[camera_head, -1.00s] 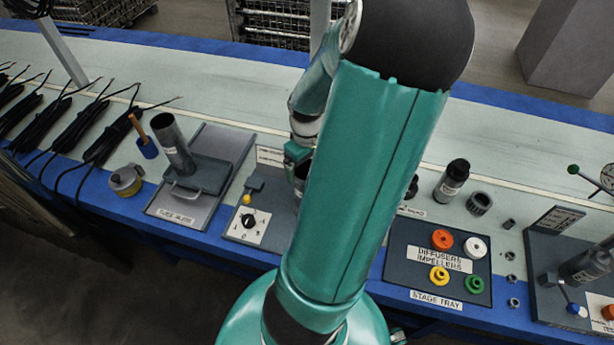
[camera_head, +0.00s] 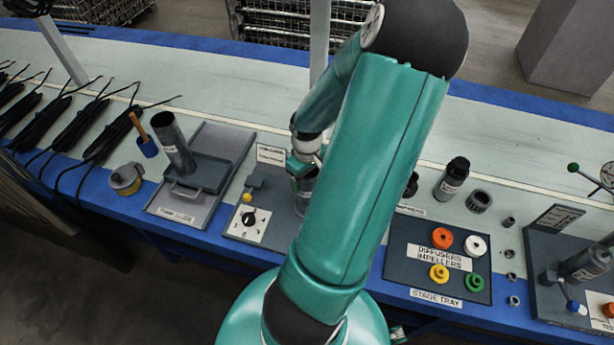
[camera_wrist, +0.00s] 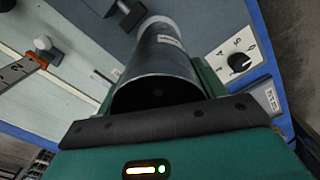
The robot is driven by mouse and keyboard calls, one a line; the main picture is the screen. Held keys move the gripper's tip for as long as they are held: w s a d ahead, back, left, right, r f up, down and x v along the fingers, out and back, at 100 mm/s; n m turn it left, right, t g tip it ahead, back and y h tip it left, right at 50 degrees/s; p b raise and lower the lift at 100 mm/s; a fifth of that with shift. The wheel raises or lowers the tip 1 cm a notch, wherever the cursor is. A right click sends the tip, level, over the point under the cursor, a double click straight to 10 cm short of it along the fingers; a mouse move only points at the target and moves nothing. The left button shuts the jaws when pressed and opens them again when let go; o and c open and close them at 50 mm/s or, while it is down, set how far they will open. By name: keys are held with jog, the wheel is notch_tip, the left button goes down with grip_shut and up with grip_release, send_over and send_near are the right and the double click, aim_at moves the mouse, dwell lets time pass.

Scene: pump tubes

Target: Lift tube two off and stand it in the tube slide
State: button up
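Tube two, a grey metal tube (camera_wrist: 158,68) with a pale band at its far end, stands at the station with the dial; its open near end faces the wrist camera. In the head view its lower part (camera_head: 304,196) shows below my gripper (camera_head: 304,167), partly hidden by my arm. In the wrist view the green fingers of my gripper (camera_wrist: 160,88) lie on both sides of the tube, close against it. I cannot tell whether they press on it. The tube slide (camera_head: 213,146) is a grey plate at left, with a dark carriage and another grey tube (camera_head: 175,150) upright.
A dial plate (camera_head: 247,222) is left of tube two. The stage tray (camera_head: 400,262) with coloured rings is right of my arm. A black-capped bottle (camera_head: 452,179) stands behind it. Black cables (camera_head: 40,120) lie at far left. The bench behind the slide is clear.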

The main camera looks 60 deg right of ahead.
jog(key=c, duration=0.4)
jog(key=o, duration=0.5)
jog(key=c, duration=0.4)
jog(key=shift+o, duration=0.2)
jog(key=shift+r, duration=0.75)
notch_tip(320, 180, up, 19)
dwell(2.9)
